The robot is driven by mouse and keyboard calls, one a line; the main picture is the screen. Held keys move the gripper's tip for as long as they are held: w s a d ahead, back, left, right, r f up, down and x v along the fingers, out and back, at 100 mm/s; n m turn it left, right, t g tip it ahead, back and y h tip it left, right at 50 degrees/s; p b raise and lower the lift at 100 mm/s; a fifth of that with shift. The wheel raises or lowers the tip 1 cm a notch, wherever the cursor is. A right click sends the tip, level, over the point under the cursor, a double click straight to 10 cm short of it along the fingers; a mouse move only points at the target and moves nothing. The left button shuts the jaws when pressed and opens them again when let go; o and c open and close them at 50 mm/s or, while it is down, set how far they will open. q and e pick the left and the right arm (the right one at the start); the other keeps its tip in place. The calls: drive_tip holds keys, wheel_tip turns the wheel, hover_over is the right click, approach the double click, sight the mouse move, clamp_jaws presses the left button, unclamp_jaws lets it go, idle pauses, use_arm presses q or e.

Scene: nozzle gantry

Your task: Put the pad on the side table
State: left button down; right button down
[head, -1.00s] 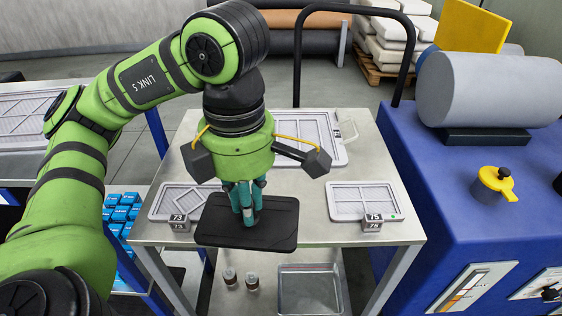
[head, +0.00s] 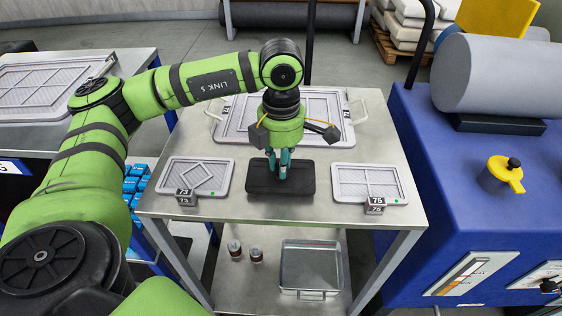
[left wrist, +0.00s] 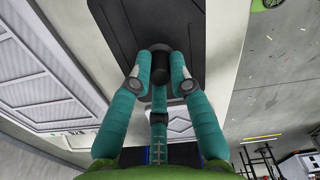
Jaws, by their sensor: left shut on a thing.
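The pad (head: 260,184) is a flat black slab with rounded corners. In the head view it is level over the front middle of the steel table (head: 240,205), between two small framed plates. I cannot tell whether it touches the table top. My left gripper (head: 280,176) points straight down from above and is shut on the pad's dark knob. The left wrist view shows the teal fingers (left wrist: 160,78) closed around the knob, with the pad's dark face (left wrist: 212,45) behind. My right gripper is in neither view.
Small framed plates with number blocks 73 (head: 196,176) and 75 (head: 370,183) flank the pad. A larger framed plate (head: 330,125) lies behind. A metal tray (head: 310,265) and two small jars are on the lower shelf. A blue machine (head: 450,210) stands right; another table (head: 140,70) stands left.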

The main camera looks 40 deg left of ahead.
use_arm(q)
drive_tip(key=shift+f, duration=0.55)
drive_tip(key=shift+f+b, duration=0.25)
drive_tip(key=shift+b, duration=0.05)
drive_tip(key=c, duration=1.1)
unclamp_jaws()
drive_tip(key=shift+r, duration=0.1)
drive_tip(key=shift+c, duration=0.2)
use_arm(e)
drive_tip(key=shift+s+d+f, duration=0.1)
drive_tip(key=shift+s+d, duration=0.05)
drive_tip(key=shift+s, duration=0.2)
use_arm(q)
drive_tip(key=shift+r+p, duration=0.35)
drive_tip(key=shift+p, duration=0.1)
wheel_tip(320, 180, up, 12)
drive_tip(key=b, duration=0.1)
drive_tip(key=shift+f, duration=0.15)
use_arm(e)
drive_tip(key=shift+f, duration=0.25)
